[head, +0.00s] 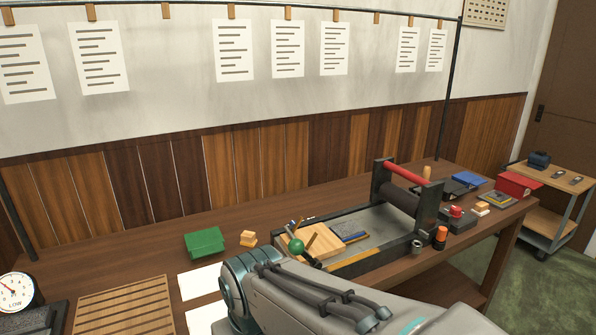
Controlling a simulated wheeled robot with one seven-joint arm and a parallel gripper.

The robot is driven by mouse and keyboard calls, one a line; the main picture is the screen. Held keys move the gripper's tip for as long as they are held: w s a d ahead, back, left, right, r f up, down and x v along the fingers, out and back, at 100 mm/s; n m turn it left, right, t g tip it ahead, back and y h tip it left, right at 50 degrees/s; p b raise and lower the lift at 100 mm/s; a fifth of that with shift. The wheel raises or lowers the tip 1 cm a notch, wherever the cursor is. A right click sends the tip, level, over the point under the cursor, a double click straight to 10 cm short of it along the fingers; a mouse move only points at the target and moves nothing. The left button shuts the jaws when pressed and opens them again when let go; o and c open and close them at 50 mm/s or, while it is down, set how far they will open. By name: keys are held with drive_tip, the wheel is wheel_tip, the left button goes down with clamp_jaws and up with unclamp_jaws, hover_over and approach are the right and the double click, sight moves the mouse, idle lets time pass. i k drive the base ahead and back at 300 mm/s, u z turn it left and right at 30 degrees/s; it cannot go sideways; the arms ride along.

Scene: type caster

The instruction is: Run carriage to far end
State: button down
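The carriage (378,203) is a dark frame with a thick roller and a red bar (405,173) across its top. It stands over the right end of the long, low press bed (357,262). On the left part of the bed lie a light wooden block (325,240) and a blue-grey block (350,232). A green ball knob (297,246) shows at the bed's left end, beside thin rods. My arm covers the lower middle of the picture, in front of the bed's near left corner. My gripper's fingers cannot be made out.
A green box (205,242) and a small wooden block (248,239) stand left of the bed. A slatted rack (122,308) and a dial (15,291) are at the lower left. A cart (552,190) stands beyond the table.

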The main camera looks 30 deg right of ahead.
sight(426, 210)
drive_tip(key=z, duration=1.75)
drive_tip(key=k, duration=0.5)
drive_tip(key=z, duration=0.55)
drive_tip(key=i, duration=0.95)
drive_tip(key=z, duration=0.1)
